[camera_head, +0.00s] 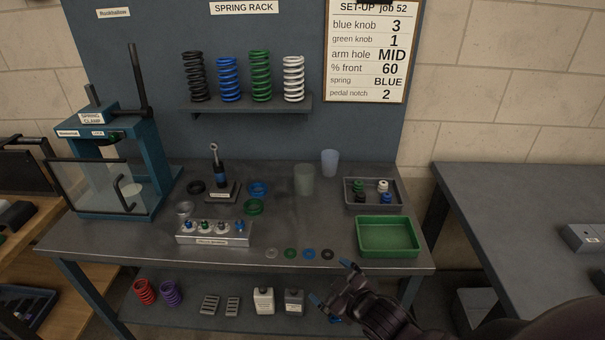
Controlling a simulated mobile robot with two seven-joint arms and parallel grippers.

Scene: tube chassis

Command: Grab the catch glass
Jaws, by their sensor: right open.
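Two cup-like vessels stand upright on the grey workbench (290,235). One is a grey-green translucent glass (304,180) in the middle of the top. The other is a pale blue cup (330,162) just behind it and to its right. No label shows which of them is the catch glass. My right gripper (333,284) is open and empty, low in front of the bench's front edge. It is apart from both vessels, nearer to me and slightly right. My left gripper is not in view.
A green tray (387,222) and a grey tray of small knobs (346,204) are at the right. Small coloured rings (309,254) lie near the front edge. A damper on a stand (220,176), a knob block (186,238) and a spring clamp (119,140) are left.

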